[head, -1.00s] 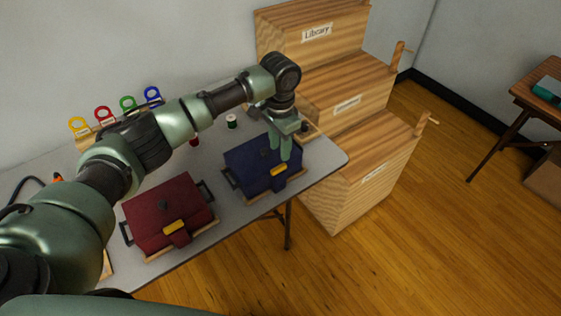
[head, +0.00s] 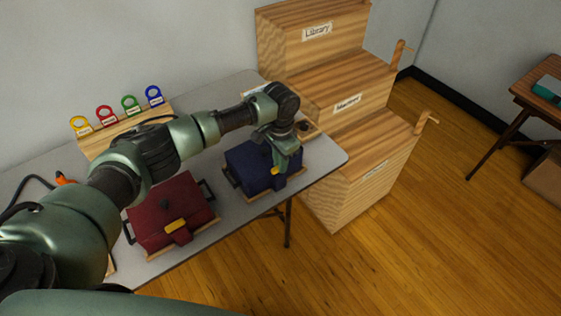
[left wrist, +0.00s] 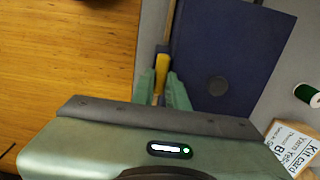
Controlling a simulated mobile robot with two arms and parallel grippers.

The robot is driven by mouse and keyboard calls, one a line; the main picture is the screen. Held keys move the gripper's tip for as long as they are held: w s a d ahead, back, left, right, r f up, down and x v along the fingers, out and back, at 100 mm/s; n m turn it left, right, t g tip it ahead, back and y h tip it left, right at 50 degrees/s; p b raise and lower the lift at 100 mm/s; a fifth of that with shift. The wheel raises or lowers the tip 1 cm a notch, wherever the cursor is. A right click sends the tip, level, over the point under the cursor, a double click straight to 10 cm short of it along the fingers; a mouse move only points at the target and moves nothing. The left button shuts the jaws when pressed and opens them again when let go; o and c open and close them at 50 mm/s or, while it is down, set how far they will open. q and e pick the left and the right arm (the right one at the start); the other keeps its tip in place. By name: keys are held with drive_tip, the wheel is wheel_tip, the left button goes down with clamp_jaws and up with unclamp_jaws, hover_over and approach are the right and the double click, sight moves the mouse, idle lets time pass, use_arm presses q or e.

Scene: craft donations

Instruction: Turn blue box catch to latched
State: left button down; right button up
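The blue box (head: 249,165) stands on the grey table at its right end, lid down. Its yellow catch (head: 275,171) is on the front side, partly hidden by my left gripper (head: 281,166). In the left wrist view the catch (left wrist: 161,74) lies lengthwise along the front edge of the blue box (left wrist: 222,50). The fingers of my left gripper (left wrist: 161,88) stand on either side of the catch, with narrow gaps that suggest they are not closed on it. My right gripper is not in view.
A red box (head: 168,205) with a yellow catch stands left of the blue box. A rack (head: 105,143) with several coloured tags is at the back. A stepped wooden cabinet (head: 365,150) stands by the table's right end. A green spool (left wrist: 308,95) lies near the box.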

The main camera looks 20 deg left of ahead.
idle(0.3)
use_arm(q)
drive_tip(key=shift+m, duration=0.4)
drive_tip(key=m+p, duration=0.1)
drive_tip(key=m, duration=0.1)
drive_tip(key=shift+d+r+m, duration=0.1)
drive_tip(key=shift+m, duration=0.3)
drive_tip(key=m, duration=0.5)
drive_tip(key=shift+s+p, duration=0.15)
drive_tip(key=shift+p, duration=0.2)
drive_tip(key=m, duration=0.4)
drive_tip(key=shift+s+m, duration=0.1)
drive_tip(key=shift+m, duration=0.3)
drive_tip(key=m, duration=0.4)
drive_tip(key=shift+s, duration=0.1)
drive_tip(key=shift+m, duration=0.4)
drive_tip(key=c, duration=1.4)
unclamp_jaws()
